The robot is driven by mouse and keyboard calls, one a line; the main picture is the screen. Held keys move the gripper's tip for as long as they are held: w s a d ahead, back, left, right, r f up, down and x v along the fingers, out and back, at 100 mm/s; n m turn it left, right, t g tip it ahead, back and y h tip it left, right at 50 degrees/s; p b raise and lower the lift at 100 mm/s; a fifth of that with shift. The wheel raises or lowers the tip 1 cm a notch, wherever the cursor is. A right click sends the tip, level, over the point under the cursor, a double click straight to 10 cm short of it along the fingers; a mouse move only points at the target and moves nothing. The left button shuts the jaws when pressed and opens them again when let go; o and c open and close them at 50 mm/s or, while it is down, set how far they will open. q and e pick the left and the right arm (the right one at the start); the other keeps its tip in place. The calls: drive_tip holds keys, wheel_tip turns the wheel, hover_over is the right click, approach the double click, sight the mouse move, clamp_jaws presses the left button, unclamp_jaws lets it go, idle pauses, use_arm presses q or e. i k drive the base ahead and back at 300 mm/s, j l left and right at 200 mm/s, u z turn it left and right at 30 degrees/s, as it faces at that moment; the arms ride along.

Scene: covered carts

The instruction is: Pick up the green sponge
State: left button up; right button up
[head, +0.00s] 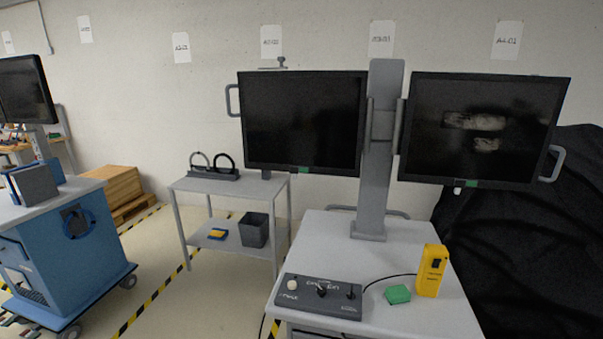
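The green sponge (398,294) is a small green block lying flat on the white top of the cart (330,238) at the right. It lies between a dark control box on its left and a yellow device on its right, apart from the control box and close to the yellow device. Its top and front are unobstructed. Neither of my grippers shows in the head view.
The control box (318,297) has a joystick and a black cable running behind the sponge. The yellow device (431,271) stands upright. Two monitors (302,122) (484,130) hang on a grey post (377,170) above the cart. A black cover (530,250) drapes at the right.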

sight(399, 294)
drive_tip(key=i+j+z, duration=0.2)
drive_tip(key=z, duration=0.15)
drive_tip(key=i+j+z, duration=0.2)
drive_tip(key=z, duration=0.15)
